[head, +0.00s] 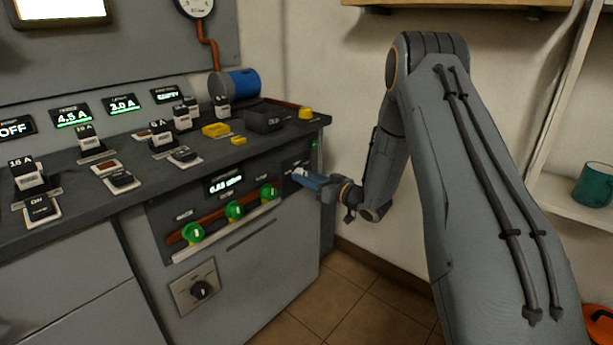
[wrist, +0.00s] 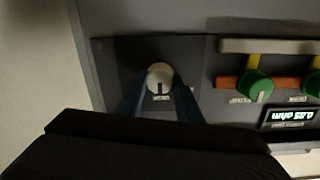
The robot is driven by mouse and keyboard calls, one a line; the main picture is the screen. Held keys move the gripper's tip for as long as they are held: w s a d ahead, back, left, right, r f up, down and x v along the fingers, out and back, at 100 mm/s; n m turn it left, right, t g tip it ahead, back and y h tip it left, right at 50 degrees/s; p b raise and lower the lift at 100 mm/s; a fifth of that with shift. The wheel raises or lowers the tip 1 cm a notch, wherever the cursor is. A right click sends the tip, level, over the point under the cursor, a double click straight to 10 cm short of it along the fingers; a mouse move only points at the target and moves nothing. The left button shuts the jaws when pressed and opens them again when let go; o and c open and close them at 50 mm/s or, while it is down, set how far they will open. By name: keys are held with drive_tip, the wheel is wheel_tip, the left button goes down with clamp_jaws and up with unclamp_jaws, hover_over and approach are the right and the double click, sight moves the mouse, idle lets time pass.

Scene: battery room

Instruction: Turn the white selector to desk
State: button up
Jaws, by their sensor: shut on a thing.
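The white selector (wrist: 159,75) is a round knob on the dark front panel. The wrist view shows it upside down, with a dark mark on its lower side and a small label below it. My gripper (wrist: 160,84) has its two blue fingers on either side of the knob, shut on it. In the head view my gripper (head: 306,179) reaches the panel's right end from the right, and only a bit of white shows at its tips. The label is too small to read.
Green knobs (head: 234,211) on a red-brown pipe and a lit ohm display (head: 225,183) sit left of the selector. The bench top (head: 290,133) overhangs above. Open floor (head: 350,290) lies to the right.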

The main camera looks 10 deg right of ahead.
idle(0.5)
drive_tip(key=o, duration=1)
drive_tip(key=shift+o, duration=0.2)
drive_tip(key=v, duration=0.8)
drive_tip(key=shift+p, duration=0.4)
drive_tip(key=shift+w, duration=0.1)
